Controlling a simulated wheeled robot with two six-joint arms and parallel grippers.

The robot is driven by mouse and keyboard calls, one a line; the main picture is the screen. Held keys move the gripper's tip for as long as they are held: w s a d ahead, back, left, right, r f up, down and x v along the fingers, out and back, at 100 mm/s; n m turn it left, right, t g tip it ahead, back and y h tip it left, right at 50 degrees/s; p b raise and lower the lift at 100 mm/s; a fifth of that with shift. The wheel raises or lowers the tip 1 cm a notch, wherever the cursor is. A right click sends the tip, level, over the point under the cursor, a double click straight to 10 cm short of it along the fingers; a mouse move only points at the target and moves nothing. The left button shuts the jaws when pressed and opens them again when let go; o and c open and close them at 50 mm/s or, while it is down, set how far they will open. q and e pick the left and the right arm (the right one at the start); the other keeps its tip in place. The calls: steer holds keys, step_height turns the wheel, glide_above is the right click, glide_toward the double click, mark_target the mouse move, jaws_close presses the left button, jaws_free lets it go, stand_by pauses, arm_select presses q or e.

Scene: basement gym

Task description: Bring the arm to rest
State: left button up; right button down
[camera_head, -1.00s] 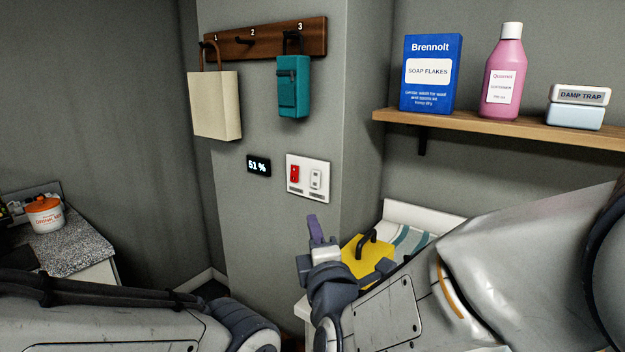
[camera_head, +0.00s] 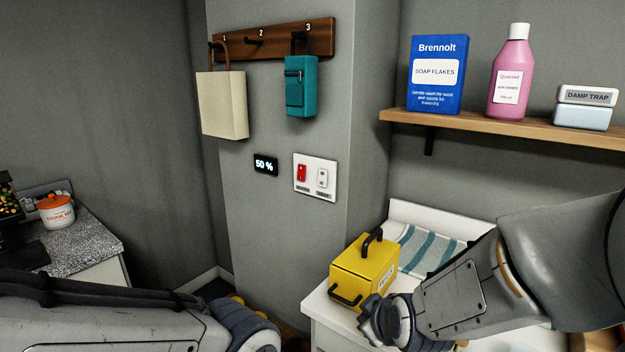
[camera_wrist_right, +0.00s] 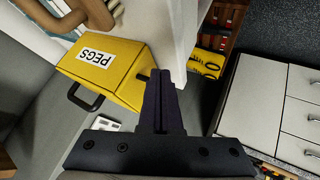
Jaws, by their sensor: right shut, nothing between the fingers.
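My right arm crosses the lower right of the head view. Its wrist end is low, in front of the yellow box (camera_head: 365,268), and hides part of that box's lower right side. In the right wrist view my right gripper (camera_wrist_right: 162,100) is shut and empty, its fingers together in front of the yellow box marked PEGS (camera_wrist_right: 95,68). I cannot tell from these views whether the fingers touch the box. My left arm lies across the lower left of the head view; its gripper fingers do not show.
A white counter (camera_head: 322,308) holds the yellow box and a striped cloth (camera_head: 432,252). A wooden shelf (camera_head: 490,127) carries a blue soap box, pink bottle and damp trap.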

steer(key=s+d+f+m+g+h, duration=0.2)
steer(key=s+d+f+m+g, duration=0.4)
steer(key=s+d+m, duration=0.3)
steer(key=s+a+r+n+g+y+p, duration=0.1)
steer(key=s+a+r+n+g+p, duration=0.1)
steer(key=s+a+r+n+p, duration=0.5)
steer(key=s+a+r, duration=0.6)
steer(key=s+a, duration=0.1)
steer(key=s, duration=0.1)
steer(key=shift+a+n+g, duration=0.3)
steer(key=shift+n+g, duration=0.1)
